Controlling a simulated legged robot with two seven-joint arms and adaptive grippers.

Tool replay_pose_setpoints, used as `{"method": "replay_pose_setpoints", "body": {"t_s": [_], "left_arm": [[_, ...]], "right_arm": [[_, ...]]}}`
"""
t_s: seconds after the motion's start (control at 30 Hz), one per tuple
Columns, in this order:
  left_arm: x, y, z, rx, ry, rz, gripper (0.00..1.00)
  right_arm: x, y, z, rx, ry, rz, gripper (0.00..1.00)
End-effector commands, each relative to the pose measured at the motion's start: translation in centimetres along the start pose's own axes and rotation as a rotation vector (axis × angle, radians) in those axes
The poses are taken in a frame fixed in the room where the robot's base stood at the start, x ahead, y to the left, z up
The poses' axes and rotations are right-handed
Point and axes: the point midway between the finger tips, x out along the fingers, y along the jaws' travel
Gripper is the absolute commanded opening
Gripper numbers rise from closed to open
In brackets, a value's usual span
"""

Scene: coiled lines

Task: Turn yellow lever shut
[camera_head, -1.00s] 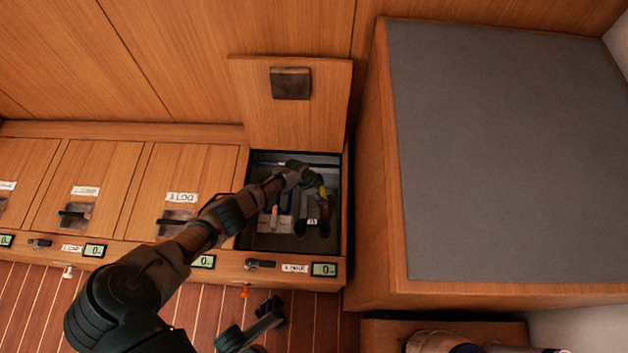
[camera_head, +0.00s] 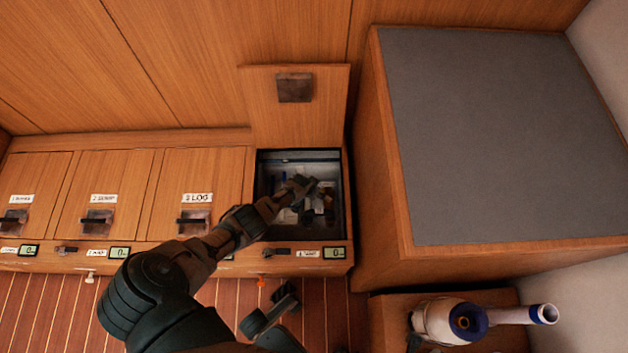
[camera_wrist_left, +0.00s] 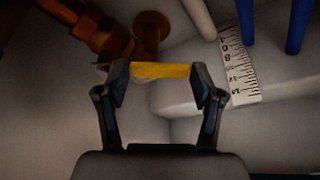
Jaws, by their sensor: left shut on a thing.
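The yellow lever (camera_wrist_left: 160,71) lies crosswise between the two fingertips of my left gripper (camera_wrist_left: 165,82) in the left wrist view. The gripper is shut on it. A brown, rusty-looking fitting (camera_wrist_left: 148,30) stands just beyond the lever. In the head view my left gripper (camera_head: 303,186) reaches down into the open compartment (camera_head: 335,225), and I cannot make out the lever there.
The compartment's lid (camera_head: 300,115) stands raised behind it. Blue and white pipes and a measuring strip (camera_wrist_left: 238,68) are to the right of the lever. Closed lids line the bench to the left. A grey-topped wooden block (camera_head: 500,140) bounds the right.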

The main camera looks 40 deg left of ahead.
Motion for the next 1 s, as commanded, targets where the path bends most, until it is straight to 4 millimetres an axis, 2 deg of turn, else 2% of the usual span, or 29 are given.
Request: {"method": "replay_pose_setpoints", "body": {"t_s": [0.53,0.57,0.63,1.0], "left_arm": [[-0.07,-0.36,0.12,-0.023,-0.001,-0.014,0.04],[-0.07,-0.36,0.13,-0.023,-0.001,-0.014,0.74],[-0.07,-0.32,0.14,-0.022,-0.001,-0.014,0.92],[-0.07,-0.09,0.15,-0.022,-0.001,-0.01,0.93]], "right_arm": [[0.02,-0.05,-0.28,0.0,0.004,0.001,0.4],[0.02,-0.05,-0.28,0.0,0.003,0.001,0.4],[0.01,-0.05,-0.27,0.0,0.003,0.001,0.4],[-0.14,-0.1,-0.42,-0.001,-0.002,0.0,0.4]]}}
